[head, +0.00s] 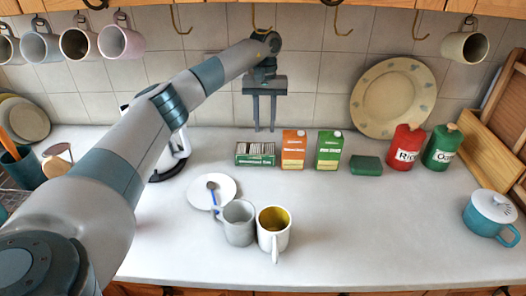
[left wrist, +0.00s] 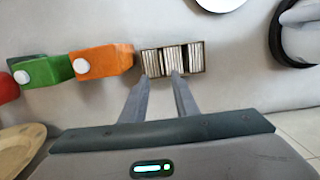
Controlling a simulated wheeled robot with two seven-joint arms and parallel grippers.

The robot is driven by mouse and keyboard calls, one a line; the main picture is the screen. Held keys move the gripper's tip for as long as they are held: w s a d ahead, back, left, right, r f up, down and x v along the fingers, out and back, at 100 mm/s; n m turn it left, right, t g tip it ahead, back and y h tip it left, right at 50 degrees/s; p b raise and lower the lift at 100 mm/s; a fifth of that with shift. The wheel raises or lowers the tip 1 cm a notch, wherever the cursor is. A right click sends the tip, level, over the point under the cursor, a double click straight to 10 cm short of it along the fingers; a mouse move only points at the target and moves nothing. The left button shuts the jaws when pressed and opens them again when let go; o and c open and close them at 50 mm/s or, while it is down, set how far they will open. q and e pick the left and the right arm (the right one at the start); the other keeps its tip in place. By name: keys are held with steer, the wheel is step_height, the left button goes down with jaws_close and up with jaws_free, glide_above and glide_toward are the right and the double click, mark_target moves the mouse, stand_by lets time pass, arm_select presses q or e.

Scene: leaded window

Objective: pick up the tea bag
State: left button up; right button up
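The tea bags stand packed in rows in a small green box (head: 255,160) on the counter, left of the orange carton. In the left wrist view the tea bags (left wrist: 172,60) show as pale upright edges in three sections of the open box. My left gripper (head: 264,128) points down above and behind the box, near the wall. In the left wrist view its fingers (left wrist: 160,78) are apart with nothing between them, and their tips appear near the box. I cannot tell a single tea bag apart. My right gripper is not in view.
An orange carton (head: 294,150) and a green carton (head: 329,151) stand right of the box.

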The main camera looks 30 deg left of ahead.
mark_target(263, 143)
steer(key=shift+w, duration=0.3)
arm_select(q)
steer(key=shift+s+f+p, duration=0.3)
steer(key=shift+f+p, duration=0.15)
steer(key=shift+p, duration=0.05)
steer(key=f, duration=0.1)
steer(key=f+p, duration=0.1)
steer(key=s+f+p, duration=0.1)
steer(key=shift+s+d+f, duration=0.1)
steer(key=shift+d+f, duration=0.05)
steer(key=shift+d, duration=0.1)
steer(key=shift+f, duration=0.45)
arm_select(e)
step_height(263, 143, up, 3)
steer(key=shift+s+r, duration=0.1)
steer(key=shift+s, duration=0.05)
arm_select(q)
jaws_close()
